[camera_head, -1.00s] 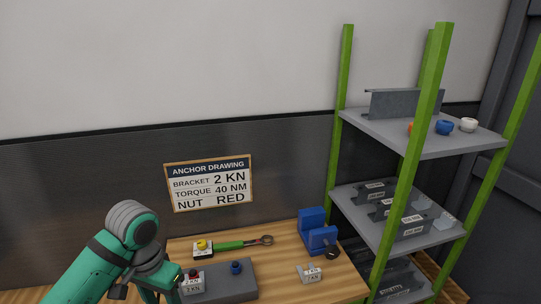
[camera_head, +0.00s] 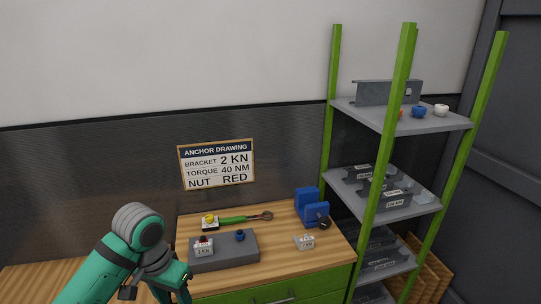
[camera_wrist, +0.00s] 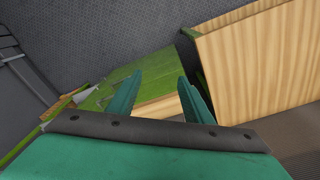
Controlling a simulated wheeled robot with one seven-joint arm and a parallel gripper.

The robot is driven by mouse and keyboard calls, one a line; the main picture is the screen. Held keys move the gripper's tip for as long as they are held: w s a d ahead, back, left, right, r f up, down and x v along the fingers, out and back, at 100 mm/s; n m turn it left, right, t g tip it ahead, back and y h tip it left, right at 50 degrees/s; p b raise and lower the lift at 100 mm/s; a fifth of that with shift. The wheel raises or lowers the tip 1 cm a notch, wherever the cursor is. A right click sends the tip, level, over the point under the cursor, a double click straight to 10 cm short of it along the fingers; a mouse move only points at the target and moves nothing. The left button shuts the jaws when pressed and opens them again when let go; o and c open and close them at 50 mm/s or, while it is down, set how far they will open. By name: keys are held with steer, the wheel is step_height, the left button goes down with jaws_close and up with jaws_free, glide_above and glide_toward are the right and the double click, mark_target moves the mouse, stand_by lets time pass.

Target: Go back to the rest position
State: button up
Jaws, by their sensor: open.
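My gripper (camera_wrist: 155,88) is open and empty in the wrist view, its two teal fingers apart with nothing between them. In the head view my teal arm is at the lower left, in front of the left end of the workbench (camera_head: 330,262); the fingertips are not clear there. A grey block (camera_head: 225,256) on the bench holds a labelled bracket (camera_head: 204,249) with a red nut on top, and a blue nut (camera_head: 240,235). My arm is to the left of this block and appears apart from it.
A green wrench (camera_head: 235,219), a small bracket with a yellow nut (camera_head: 209,222), a blue vise (camera_head: 311,208) and another bracket (camera_head: 305,242) are on the bench. A green-post shelf (camera_head: 400,116) with nuts and brackets stands at right. An anchor drawing sign (camera_head: 217,164) hangs behind.

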steer(key=w+d+f+n+t+h, duration=0.1)
steer(key=w+d+t+h, duration=0.25)
steer(key=d, duration=0.75)
steer(key=w+d+f+n+t+h, duration=0.15)
steer(key=w+d+t, duration=0.3)
steer(key=d, duration=0.65)
steer(key=w+d+n+t+h, duration=0.1)
steer(key=w+d+t+h, duration=0.3)
steer(key=d, duration=0.7)
steer(key=s+a+f+n+t+y, duration=0.1)
steer(key=s+f+n+t+y, duration=0.2)
steer(key=s+f, duration=0.55)
steer(key=s+a+f+n+y, duration=0.25)
steer(key=s+f+y, duration=0.3)
steer(key=s, duration=0.65)
steer(key=s+a+m, duration=0.2)
steer(key=s+a, duration=0.1)
steer(key=s, duration=0.8)
steer(key=s+a+r+m+y, duration=0.1)
steer(key=s+a+m, duration=0.2)
steer(key=s, duration=0.8)
steer(key=shift+a+m, duration=0.3)
steer(key=shift+a, duration=0.05)
